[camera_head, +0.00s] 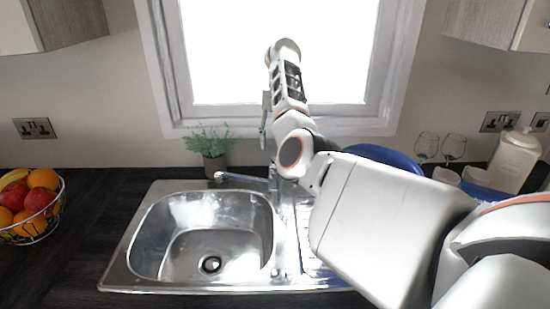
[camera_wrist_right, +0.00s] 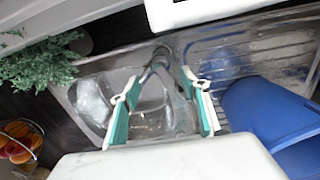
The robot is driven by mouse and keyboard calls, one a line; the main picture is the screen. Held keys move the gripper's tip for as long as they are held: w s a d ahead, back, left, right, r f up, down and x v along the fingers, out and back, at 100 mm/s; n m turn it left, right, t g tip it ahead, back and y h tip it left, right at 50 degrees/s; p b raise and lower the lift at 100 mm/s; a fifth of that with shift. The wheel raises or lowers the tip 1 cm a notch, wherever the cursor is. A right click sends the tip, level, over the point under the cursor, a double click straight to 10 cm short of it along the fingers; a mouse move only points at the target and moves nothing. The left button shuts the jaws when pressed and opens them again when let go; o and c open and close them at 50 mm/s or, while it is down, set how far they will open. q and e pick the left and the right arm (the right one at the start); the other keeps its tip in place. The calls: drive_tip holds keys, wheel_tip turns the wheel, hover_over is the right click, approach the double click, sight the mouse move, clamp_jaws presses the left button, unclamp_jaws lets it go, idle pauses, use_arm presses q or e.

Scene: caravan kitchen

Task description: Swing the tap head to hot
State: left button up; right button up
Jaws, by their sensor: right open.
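The metal tap (camera_head: 272,182) stands at the back right of the sink, and its spout points left over the bowl. My right gripper (camera_head: 265,122) hangs above the tap, mostly hidden behind my own wrist. In the right wrist view the gripper (camera_wrist_right: 160,78) is open, with its two teal-padded fingers apart. The tap (camera_wrist_right: 160,58) shows between and beyond the fingertips. I cannot tell whether a finger touches it. No hot or cold mark can be made out. My left gripper is not in view.
The steel sink (camera_head: 130,262) is set in the dark worktop. A potted plant (camera_head: 209,142) stands behind it on the left. A blue dish (camera_head: 375,155) is on the right, partly behind my arm, near glasses (camera_head: 453,147). A fruit basket (camera_head: 35,222) sits far left.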

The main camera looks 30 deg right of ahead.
drive_tip(key=f, duration=0.7)
drive_tip(key=shift+a+f, duration=0.2)
clamp_jaws()
